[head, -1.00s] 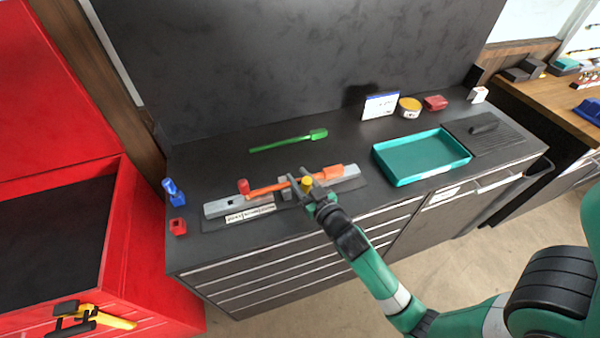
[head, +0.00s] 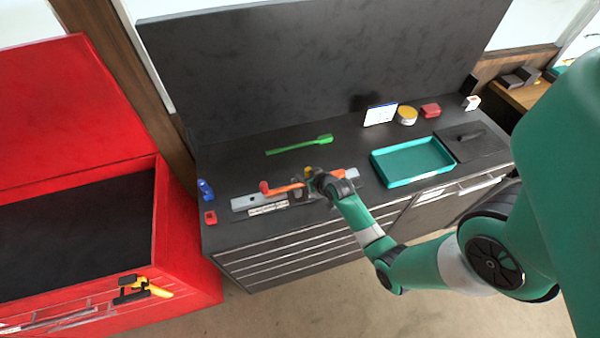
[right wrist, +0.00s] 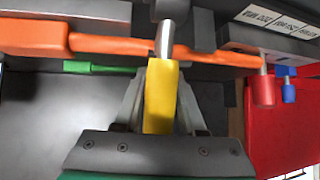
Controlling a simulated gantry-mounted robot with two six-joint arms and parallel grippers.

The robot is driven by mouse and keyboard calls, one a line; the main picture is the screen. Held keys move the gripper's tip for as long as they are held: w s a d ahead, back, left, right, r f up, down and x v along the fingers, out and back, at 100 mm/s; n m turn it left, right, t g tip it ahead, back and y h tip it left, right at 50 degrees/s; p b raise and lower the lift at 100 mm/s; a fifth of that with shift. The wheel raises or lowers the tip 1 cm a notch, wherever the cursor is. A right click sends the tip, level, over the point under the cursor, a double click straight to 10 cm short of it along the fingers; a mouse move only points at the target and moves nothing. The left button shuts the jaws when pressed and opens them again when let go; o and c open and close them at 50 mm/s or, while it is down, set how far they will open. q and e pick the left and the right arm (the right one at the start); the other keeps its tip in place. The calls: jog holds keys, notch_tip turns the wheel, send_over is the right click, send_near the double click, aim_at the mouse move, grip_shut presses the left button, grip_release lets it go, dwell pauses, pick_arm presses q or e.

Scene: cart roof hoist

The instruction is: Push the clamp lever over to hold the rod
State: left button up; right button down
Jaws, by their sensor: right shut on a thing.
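The clamp lever has a yellow grip (right wrist: 160,95) on a bright metal stem. In the head view the yellow grip (head: 309,170) shows only partly behind my right gripper (head: 313,180). In the right wrist view my right gripper is shut on the yellow grip, one finger on each side. The orange rod (right wrist: 205,54) lies along the grey metal fixture (right wrist: 95,10) and passes behind the lever's stem. Whether the clamp presses on the rod cannot be told. My left gripper is not in view.
A green tool (head: 298,145) lies behind the fixture. A teal tray (head: 412,162) stands to the right. Small blue (head: 205,188) and red (head: 210,217) pieces are at the left counter edge, beside an open red chest (head: 180,250).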

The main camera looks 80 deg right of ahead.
jog(key=shift+f, duration=0.15)
jog(key=c, duration=0.5)
grip_release()
jog(key=p+v, duration=0.2)
jog(key=v, duration=0.9)
jog(key=shift+r+p, duration=0.35)
jog(key=shift+p, duration=0.05)
